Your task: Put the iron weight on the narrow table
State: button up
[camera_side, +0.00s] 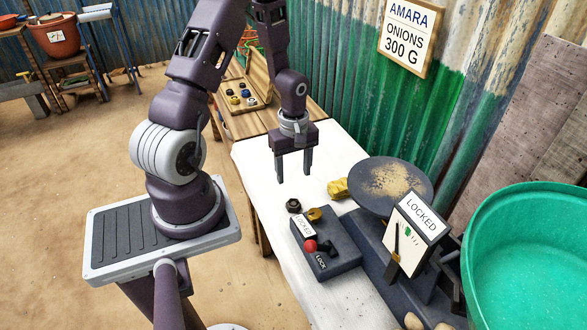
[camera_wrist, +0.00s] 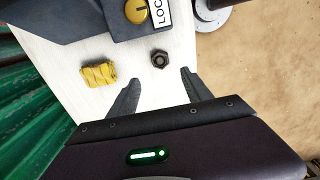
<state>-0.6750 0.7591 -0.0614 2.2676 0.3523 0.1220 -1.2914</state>
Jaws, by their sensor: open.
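A small dark hexagonal piece with a hole, which looks like the iron weight (camera_side: 293,205), rests on the white tabletop (camera_side: 247,153) beside the lever box. In the wrist view the weight (camera_wrist: 160,59) lies just beyond and between my fingertips, apart from both. My gripper (camera_side: 294,178) is open and empty, pointing down above the white table. The wrist view shows the spread fingers of my gripper (camera_wrist: 161,76). A wooden table (camera_side: 243,123) adjoins the white one at the back. I cannot tell for certain which surface is the narrow table.
A lever box (camera_side: 343,262) with a red knob and a scale with a round dark pan (camera_side: 375,190) and LOCKED sign stand nearby. A yellow lump (camera_side: 338,188) lies beside the pan. A tray (camera_side: 236,97) holds several small pieces. A green basin (camera_side: 525,255) is at right.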

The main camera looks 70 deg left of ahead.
jog(key=d+r+m+t+y, duration=0.1)
jog(key=d+r+m, duration=0.3)
jog(key=r, duration=0.6)
jog(key=d+r+m+t+y, duration=0.1)
jog(key=d+r+m, duration=0.3)
jog(key=r, duration=0.5)
jog(key=s+d+r+m+t+h, duration=0.2)
jog(key=s+d+r+m+t, duration=0.1)
jog(key=s+d+r+m, duration=0.6)
jog(key=shift+s+d+r+m+t, duration=0.35)
jog(key=shift+s+d+m, duration=0.2)
jog(key=shift+s, duration=0.65)
